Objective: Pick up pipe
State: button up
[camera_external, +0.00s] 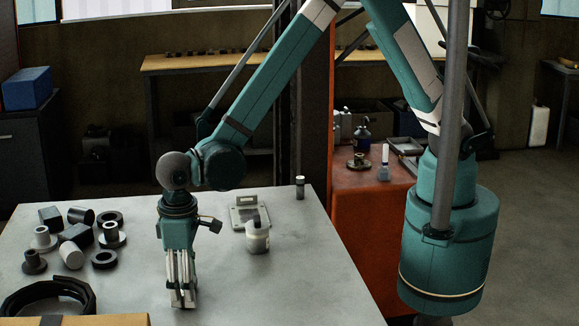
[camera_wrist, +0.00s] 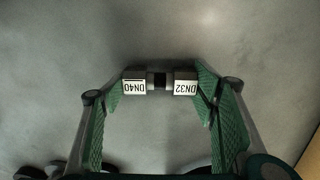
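A short pipe piece (camera_wrist: 160,81) lies crosswise between my fingertips in the wrist view. It has a dark middle and white end blocks, which read DN40 on the left and DN32 on the right, upside down. My gripper (camera_wrist: 160,84) has its green pads spread wide, one at each end of the piece. The pads reach its ends or nearly so; whether they press on it is unclear. In the external view my gripper (camera_external: 181,298) points straight down at the table, with small whitish parts at its tips. The pipe is hard to make out there.
The grey table (camera_external: 310,285) is clear around my gripper. Several dark and light fittings (camera_external: 75,235) and a black hose coil (camera_external: 45,293) are to the left.

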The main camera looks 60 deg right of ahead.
jog(key=c, duration=0.3)
notch_tip(320, 180, up, 10)
dwell(0.8)
